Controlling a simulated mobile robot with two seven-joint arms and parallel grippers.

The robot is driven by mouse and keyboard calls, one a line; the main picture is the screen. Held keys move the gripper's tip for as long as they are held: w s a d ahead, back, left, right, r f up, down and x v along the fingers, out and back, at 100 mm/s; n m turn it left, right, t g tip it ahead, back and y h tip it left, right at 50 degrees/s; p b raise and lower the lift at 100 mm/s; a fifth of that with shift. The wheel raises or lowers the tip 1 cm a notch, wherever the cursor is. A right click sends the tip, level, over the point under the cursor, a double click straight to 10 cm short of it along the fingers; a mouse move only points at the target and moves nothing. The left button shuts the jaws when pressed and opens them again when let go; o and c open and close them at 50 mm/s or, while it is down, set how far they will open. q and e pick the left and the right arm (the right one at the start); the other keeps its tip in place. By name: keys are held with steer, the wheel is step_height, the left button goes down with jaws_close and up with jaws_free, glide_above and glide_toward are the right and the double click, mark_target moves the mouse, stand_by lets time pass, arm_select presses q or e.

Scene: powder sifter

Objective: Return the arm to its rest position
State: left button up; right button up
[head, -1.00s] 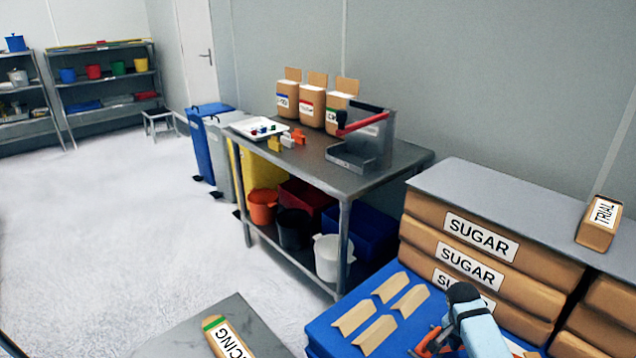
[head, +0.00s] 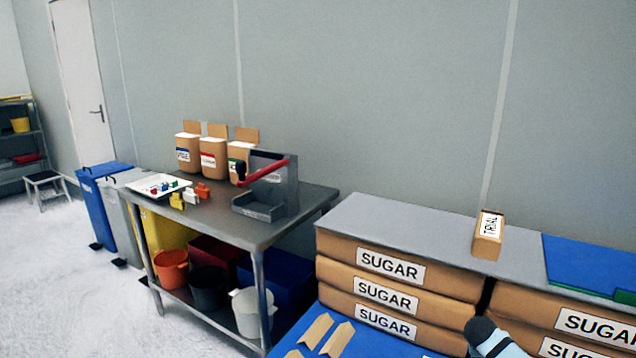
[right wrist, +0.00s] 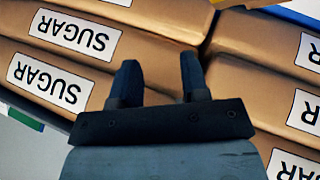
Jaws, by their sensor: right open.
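My right arm comes in at the bottom of the head view, in front of the stacked sugar sacks; its fingers are below the frame there. In the right wrist view my right gripper (right wrist: 158,85) is open, with two dark fingers apart and nothing between them. Behind the fingers are brown sugar sacks (right wrist: 150,50) with labels upside down. The same sugar sacks (head: 330,248) show in the head view, stacked on the blue surface. My left gripper is not in view.
A steel table (head: 320,196) with a sealer-like device (head: 280,185) stands left of the sacks. A TRIAL bag (head: 488,236) stands on the grey board (head: 410,222) over the sacks. Flat paper bags (head: 316,331) lie on the blue surface. Open floor (head: 60,280) is at left.

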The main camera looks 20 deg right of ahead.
steer(key=s+a+f+n+t+y, duration=0.25)
steer(key=s+a+n, duration=0.35)
steer(key=a, duration=0.5)
steer(key=s+a+f+n+t+y, duration=0.2)
steer(key=s+a+n+t+y, duration=0.3)
steer(key=a, duration=0.6)
steer(key=s+a+r+n+t+y, duration=0.1)
steer(key=s+a+r+n+y, duration=0.45)
steer(key=s+a, duration=0.75)
steer(key=w+a+r+m+t+h, duration=0.1)
steer(key=w+a+r+m+t, duration=0.2)
steer(key=a+m, duration=0.5)
arm_select(q)
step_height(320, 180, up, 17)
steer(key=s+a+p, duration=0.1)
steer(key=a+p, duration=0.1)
steer(key=p, duration=2.5)
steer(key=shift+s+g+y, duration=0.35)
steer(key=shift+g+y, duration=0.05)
arm_select(e)
step_height(320, 180, up, 17)
steer(key=n+g+h, duration=0.1)
steer(key=g, duration=0.1)
steer(key=shift+s+d+r+n, duration=0.15)
steer(key=shift+s+n, duration=0.2)
steer(key=shift+s, duration=0.1)
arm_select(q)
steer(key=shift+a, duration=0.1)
